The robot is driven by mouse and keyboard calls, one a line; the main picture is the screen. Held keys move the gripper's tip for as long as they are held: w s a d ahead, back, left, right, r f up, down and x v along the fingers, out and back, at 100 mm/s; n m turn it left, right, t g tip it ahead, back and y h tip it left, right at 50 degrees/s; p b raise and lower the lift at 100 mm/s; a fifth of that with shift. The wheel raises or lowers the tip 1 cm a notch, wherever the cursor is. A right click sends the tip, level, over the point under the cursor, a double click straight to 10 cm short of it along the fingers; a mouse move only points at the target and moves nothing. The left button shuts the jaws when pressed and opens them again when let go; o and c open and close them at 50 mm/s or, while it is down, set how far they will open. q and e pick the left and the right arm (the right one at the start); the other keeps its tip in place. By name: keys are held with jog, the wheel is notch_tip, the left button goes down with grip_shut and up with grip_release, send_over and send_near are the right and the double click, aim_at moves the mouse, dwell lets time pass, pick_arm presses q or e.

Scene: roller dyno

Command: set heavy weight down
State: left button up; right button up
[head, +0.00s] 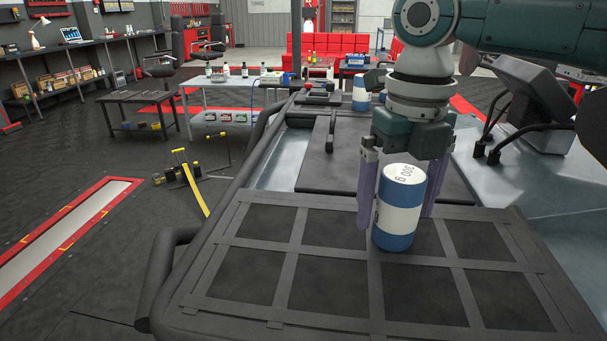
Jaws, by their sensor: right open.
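A blue and white cylindrical weight (398,222) with "300 g" on its white top stands upright on the black gridded mat (333,252) in the foreground. It looks to be in the back row, over or near a strip between two squares; its exact placing is partly hidden. My right gripper (399,205) points down with its two purple fingers on either side of the weight, open around it. My left gripper is not in view.
A black tubular rail (165,265) edges the cart at the left. A raised dark panel (340,160) lies behind the mat. A monitor-like box (535,95) stands at the right. The mat's front squares are clear.

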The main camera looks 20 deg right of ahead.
notch_tip(320, 180, up, 11)
jog(key=shift+r, duration=0.1)
dwell(0.3)
